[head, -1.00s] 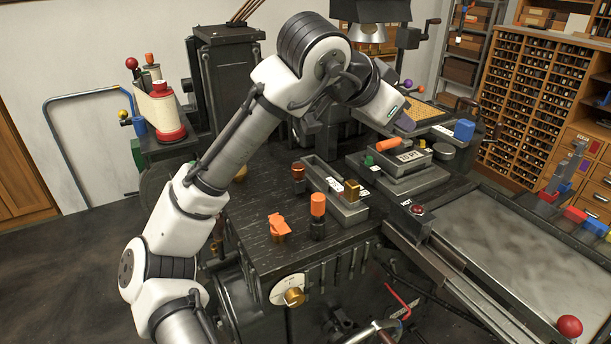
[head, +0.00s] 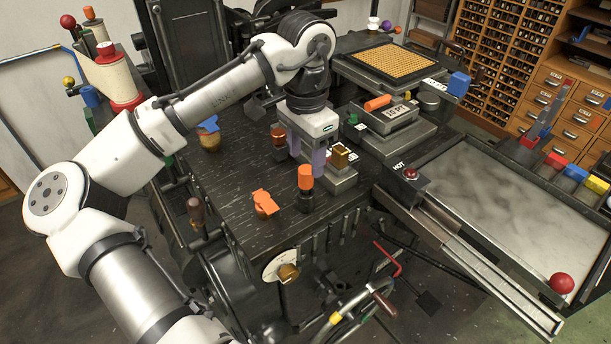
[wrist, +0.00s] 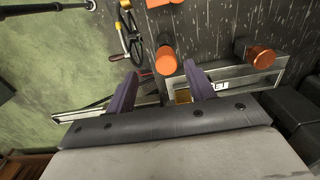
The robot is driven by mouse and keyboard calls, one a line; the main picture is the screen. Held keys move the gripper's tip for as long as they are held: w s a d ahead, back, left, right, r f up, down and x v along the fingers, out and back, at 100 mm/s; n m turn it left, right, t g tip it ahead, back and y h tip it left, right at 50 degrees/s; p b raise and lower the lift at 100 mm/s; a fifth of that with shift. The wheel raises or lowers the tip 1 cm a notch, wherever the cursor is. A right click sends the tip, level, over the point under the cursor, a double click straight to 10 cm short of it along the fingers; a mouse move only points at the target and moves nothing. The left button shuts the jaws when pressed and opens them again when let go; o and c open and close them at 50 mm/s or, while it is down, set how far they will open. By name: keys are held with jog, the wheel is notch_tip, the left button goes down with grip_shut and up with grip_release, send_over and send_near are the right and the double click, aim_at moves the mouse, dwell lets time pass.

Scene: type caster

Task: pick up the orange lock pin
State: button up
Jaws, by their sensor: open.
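The likely orange lock pin (head: 305,178) stands upright on the dark bench, an orange cylinder over a black lower part. Its orange top (wrist: 165,60) shows between and beyond the fingertips in the wrist view. My gripper (head: 307,163) points down just behind it, with purple fingers apart and nothing between them. The fingers (wrist: 160,75) also show apart in the wrist view. In the head view the right finger comes close to the pin's top; I cannot tell whether they touch.
An orange clip-like piece (head: 264,202) lies left of the pin. A copper-coloured knob (head: 278,137) stands behind left, and a brass block (head: 340,156) sits on a grey fixture to the right. An orange cylinder (head: 377,102) lies on a block farther back. Bare bench is at left.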

aim_at(306, 169)
jog(key=shift+w+f+p, duration=0.15)
jog(key=shift+f+p, duration=0.15)
jog(key=shift+f, duration=0.75)
jog(key=shift+w+f+p, duration=0.2)
jog(key=shift+f+p, duration=0.15)
jog(key=shift+f, duration=0.7)
jog(key=shift+w+f+p, duration=0.15)
jog(key=shift+f+p, duration=0.15)
jog(key=shift+f, duration=0.75)
jog(key=c, duration=1.1)
jog(key=shift+o, duration=0.2)
jog(key=shift+r, duration=0.1)
notch_tip(306, 169, up, 20)
jog(key=b, duration=0.2)
